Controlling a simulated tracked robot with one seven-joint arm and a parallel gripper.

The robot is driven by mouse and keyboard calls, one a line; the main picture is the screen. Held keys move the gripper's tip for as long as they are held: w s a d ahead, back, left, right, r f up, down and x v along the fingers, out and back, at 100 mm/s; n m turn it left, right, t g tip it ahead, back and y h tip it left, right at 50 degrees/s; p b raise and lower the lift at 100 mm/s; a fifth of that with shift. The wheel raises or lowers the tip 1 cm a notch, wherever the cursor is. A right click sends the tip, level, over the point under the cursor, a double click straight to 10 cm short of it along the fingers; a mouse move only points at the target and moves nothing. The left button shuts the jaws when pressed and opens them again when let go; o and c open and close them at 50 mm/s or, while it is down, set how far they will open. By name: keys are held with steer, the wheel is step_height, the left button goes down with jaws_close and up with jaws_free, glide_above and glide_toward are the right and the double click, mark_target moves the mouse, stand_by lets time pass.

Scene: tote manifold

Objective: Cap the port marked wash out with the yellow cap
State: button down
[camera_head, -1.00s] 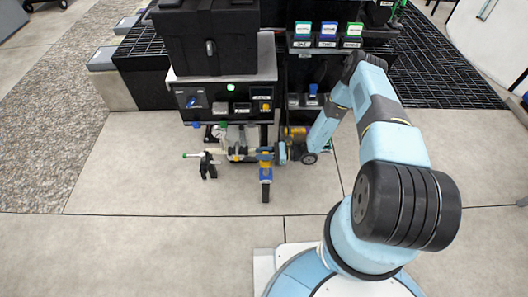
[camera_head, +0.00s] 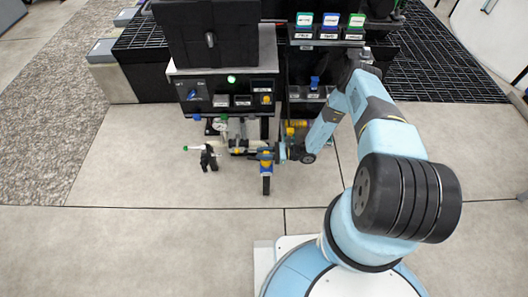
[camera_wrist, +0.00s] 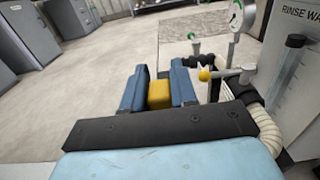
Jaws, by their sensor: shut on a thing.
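My gripper (camera_head: 266,157) is low in front of the machine in the head view. In the wrist view its two blue fingers (camera_wrist: 159,92) are shut on a yellow block-like cap (camera_wrist: 160,96), one finger on each side. The cap is held off the floor. Pipework (camera_head: 240,146) with small fittings lies just beyond and to the left of my gripper in the head view. The port marked wash out cannot be picked out; no such label is legible.
A pressure gauge (camera_wrist: 236,17), a yellow ball knob (camera_wrist: 204,75) and ribbed hose (camera_wrist: 274,128) stand right of my fingers. A tank labelled "RINSE WA..." (camera_wrist: 295,75) is farther right. The black-fronted machine (camera_head: 222,93) rises behind.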

steer(key=shift+f, duration=1.95)
steer(key=c, duration=0.8)
jaws_free()
steer(key=shift+d, duration=0.1)
steer(key=d, duration=1.3)
steer(key=shift+s+d, duration=0.25)
steer(key=shift+d, duration=0.05)
